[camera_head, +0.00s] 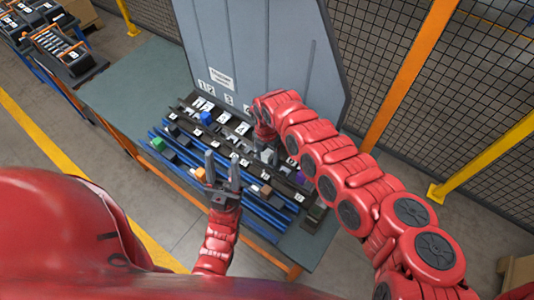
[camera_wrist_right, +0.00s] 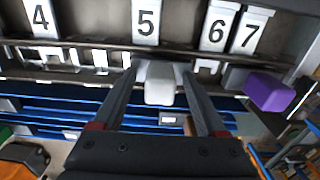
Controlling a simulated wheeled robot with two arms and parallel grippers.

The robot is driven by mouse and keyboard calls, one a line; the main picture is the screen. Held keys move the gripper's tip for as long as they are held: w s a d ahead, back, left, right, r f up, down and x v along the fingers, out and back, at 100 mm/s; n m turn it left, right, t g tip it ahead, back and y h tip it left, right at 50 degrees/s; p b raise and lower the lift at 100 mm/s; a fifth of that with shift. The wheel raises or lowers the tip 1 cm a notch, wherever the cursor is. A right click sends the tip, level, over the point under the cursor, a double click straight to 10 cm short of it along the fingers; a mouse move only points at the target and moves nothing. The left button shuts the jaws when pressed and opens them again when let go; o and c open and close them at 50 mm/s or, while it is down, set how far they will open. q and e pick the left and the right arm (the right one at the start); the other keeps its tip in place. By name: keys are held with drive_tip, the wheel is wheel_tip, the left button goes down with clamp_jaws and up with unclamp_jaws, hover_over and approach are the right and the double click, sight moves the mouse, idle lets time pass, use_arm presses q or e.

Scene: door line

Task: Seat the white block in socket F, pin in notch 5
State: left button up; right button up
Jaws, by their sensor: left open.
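The white block (camera_wrist_right: 160,84) is between the fingertips of my right gripper (camera_wrist_right: 159,75) in the right wrist view, and the fingers look closed on it. It is in front of the rail, below the number plate 5 (camera_wrist_right: 146,22). I cannot tell whether it touches the rail, and its pin and the socket beneath are hidden. In the head view my right gripper (camera_head: 265,135) is at the rack near the panel, partly hidden by its own arm. My left gripper (camera_head: 222,172) is open and empty above the front of the rack.
A purple block (camera_wrist_right: 270,92) sits right of the white block, below plate 7 (camera_wrist_right: 250,30). A tall grey panel (camera_head: 250,50) rises behind. The table's left part (camera_head: 135,85) is clear.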

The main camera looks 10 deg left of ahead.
wheel_tip(320, 180, up, 17)
drive_tip(key=b, duration=0.5)
drive_tip(key=shift+r+b, duration=0.2)
drive_tip(key=shift+b, duration=0.1)
idle(0.3)
